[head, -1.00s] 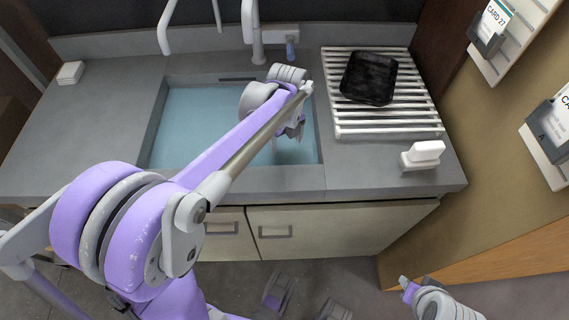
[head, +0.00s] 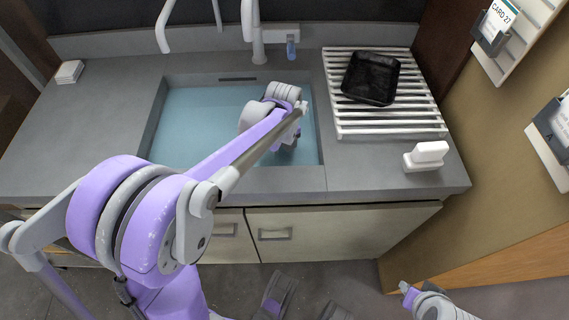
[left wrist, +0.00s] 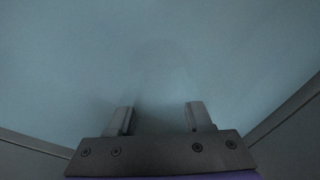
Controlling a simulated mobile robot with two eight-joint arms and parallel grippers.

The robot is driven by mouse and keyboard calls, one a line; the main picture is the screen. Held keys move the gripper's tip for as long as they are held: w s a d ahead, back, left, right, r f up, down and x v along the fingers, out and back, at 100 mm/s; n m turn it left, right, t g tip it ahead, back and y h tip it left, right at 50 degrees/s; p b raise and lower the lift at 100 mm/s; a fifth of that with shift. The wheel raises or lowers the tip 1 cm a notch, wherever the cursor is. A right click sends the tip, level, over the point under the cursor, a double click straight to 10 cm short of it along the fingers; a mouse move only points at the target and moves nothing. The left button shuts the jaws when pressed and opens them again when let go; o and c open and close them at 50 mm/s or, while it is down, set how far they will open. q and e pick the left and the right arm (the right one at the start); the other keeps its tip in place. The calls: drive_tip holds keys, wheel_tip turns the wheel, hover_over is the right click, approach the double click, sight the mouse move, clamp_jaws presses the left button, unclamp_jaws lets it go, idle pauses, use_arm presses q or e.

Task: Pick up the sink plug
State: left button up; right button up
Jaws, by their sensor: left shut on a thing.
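The sink (head: 200,110) is full of cloudy blue water. My left arm reaches over it, and its gripper is down in the right part of the sink, mostly hidden behind the arm in the head view. In the left wrist view my left gripper (left wrist: 160,115) has its two fingers apart, shut on a faint, blurred pale shape, the sink plug (left wrist: 160,85), which barely stands out from the water. My right gripper (head: 408,289) is at the bottom right of the head view, away from the sink; its jaw opening is too small to tell.
A white slatted drainer (head: 425,118) right of the sink holds a black tray (head: 370,78). A white block-like item (head: 427,155) stands near the counter's front right corner. Faucets (head: 257,40) rise behind the sink. A white stack (head: 69,72) lies at the counter's back left.

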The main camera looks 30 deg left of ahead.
use_arm(q)
clamp_jaws()
drive_tip(key=shift+r, duration=0.1)
